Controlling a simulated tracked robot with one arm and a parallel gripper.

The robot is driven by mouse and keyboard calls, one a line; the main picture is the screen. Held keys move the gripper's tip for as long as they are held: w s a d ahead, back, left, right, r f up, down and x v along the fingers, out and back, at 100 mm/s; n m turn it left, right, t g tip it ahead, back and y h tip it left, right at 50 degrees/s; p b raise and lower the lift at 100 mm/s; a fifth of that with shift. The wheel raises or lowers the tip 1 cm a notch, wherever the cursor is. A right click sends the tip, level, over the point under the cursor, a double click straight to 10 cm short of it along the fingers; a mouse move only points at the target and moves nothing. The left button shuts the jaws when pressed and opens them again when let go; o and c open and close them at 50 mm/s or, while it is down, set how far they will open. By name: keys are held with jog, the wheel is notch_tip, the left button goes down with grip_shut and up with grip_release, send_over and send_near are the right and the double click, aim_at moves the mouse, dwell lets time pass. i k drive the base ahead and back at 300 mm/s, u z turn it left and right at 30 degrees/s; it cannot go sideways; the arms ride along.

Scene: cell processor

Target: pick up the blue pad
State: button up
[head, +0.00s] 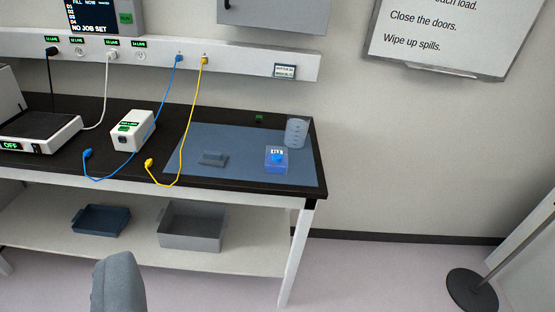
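A small blue square pad (276,160) with a brighter blue spot and a white label lies on the right part of the blue-grey mat (240,135) on the black bench top. I take it to be the blue pad; its details are too small to make out. A grey rounded part of my gripper (118,284) shows at the bottom left, in front of the bench and well apart from the pad. Its fingertips cannot be told apart, and nothing is seen held.
A clear beaker (296,133) stands just behind the pad. Blue and yellow cables (181,135) hang onto the bench. A white box (132,130) stands left. Bins (190,228) sit on the lower shelf.

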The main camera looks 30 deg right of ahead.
aim_at(214, 158)
jog(key=z, duration=0.4)
jog(key=i, duration=0.55)
jog(key=u, duration=0.2)
jog(key=k, duration=0.55)
jog(key=z, duration=1.7)
jog(key=i, duration=1.2)
jog(key=z, duration=0.05)
